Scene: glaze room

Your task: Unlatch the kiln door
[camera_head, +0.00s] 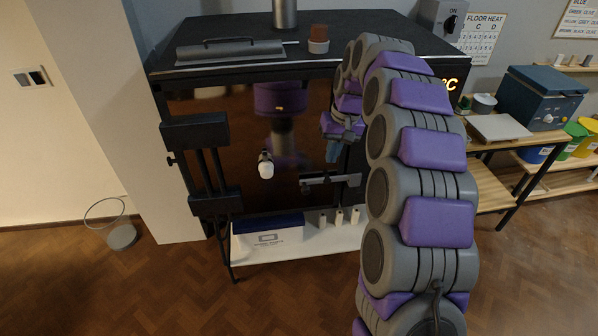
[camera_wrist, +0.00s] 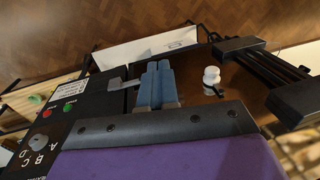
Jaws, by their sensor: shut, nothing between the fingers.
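The kiln door (camera_head: 240,125) is a dark, glossy panel on the front of the black kiln, and it looks closed. A grey metal latch bar (camera_head: 325,181) lies roughly level across the door's right edge. It also shows in the wrist view (camera_wrist: 117,86), left of my fingers, which may hide part of it. My gripper (camera_head: 333,152) has blue fingers and is above the latch bar in the head view. In the wrist view my fingers (camera_wrist: 155,83) are together with nothing between them. I cannot tell whether they touch the latch.
A white peephole plug (camera_head: 266,169) sticks out of the door. Two thick black hinges (camera_head: 194,132) stand at its left. The control panel (camera_wrist: 65,115) with buttons and a dial is beside the latch. A low shelf (camera_head: 345,238) holds a box and small white cylinders. Floor in front is clear.

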